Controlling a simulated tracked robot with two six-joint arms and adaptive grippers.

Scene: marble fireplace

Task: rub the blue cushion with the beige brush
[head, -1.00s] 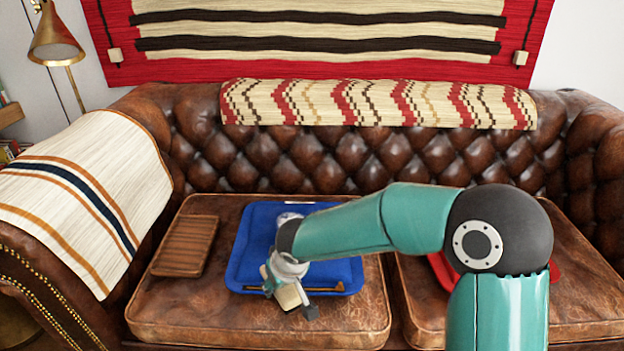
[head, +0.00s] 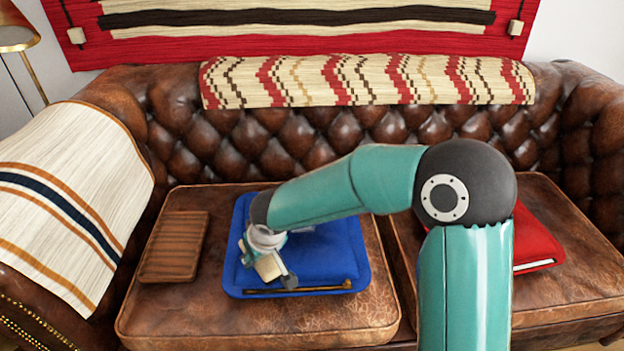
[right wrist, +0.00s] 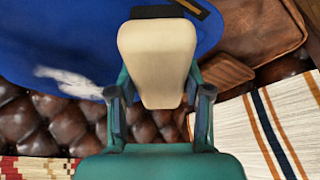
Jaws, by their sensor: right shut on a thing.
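The blue cushion (head: 335,245) lies flat on the left seat of the brown leather sofa. It also fills the upper left of the right wrist view (right wrist: 50,35), with a whitish patch (right wrist: 70,82) on it. My right gripper (head: 268,258) is over the cushion's left part, shut on the beige brush (right wrist: 157,60). The brush's dark end (right wrist: 157,12) points toward the cushion in the wrist view; I cannot tell whether it touches. My right forearm hides the cushion's back part in the head view. My left gripper is not in view.
A slatted brown wooden board (head: 174,246) lies left of the cushion. A thin brown strip (head: 310,290) runs along the cushion's front edge. A red cushion-like item (head: 537,240) lies on the right seat, partly behind my arm. A striped throw (head: 70,195) covers the left armrest.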

